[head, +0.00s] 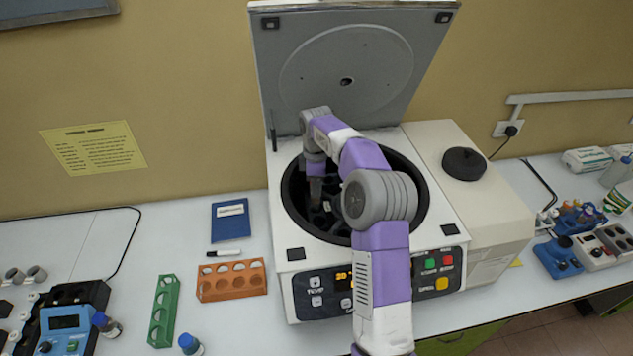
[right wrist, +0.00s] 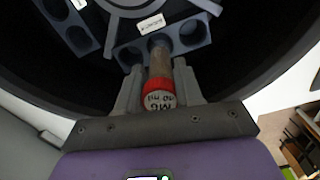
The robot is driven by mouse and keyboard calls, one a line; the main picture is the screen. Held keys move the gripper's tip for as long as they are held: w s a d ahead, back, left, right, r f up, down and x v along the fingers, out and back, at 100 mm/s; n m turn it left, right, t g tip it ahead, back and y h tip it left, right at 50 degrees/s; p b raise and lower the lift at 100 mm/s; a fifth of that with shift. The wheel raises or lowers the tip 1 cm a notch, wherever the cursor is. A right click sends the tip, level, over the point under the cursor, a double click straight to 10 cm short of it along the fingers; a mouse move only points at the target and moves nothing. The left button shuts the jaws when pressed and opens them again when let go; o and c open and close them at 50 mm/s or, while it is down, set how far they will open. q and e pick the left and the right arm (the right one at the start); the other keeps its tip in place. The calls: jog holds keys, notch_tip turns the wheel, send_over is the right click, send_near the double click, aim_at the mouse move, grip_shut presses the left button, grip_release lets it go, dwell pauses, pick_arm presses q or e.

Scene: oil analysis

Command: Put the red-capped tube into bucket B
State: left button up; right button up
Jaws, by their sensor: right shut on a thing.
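The red-capped tube (right wrist: 159,90) is between the fingers of my right gripper (right wrist: 158,78) in the right wrist view, with writing on its cap end. Its far end points at a hole of a grey bucket (right wrist: 190,48) in the centrifuge; I cannot tell whether it is inside the hole. A small white label (right wrist: 150,25) sits beside this bucket, too small to read surely. In the head view my right gripper (head: 316,188) reaches down into the open centrifuge bowl (head: 420,205), and my arm hides part of the bowl. My left gripper is not in view.
The centrifuge lid (head: 345,50) stands open behind the arm. Another bucket (right wrist: 78,38) shows at the upper left of the bowl in the wrist view. An orange rack (head: 232,281), a green rack (head: 163,312) and a blue book (head: 231,220) lie left of the centrifuge.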

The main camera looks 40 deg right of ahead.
notch_tip(320, 180, down, 4)
jog(key=b, duration=0.4)
jog(key=shift+f, duration=0.9)
jog(key=o, duration=1.1)
notch_tip(320, 180, up, 8)
jog(key=shift+f, duration=0.2)
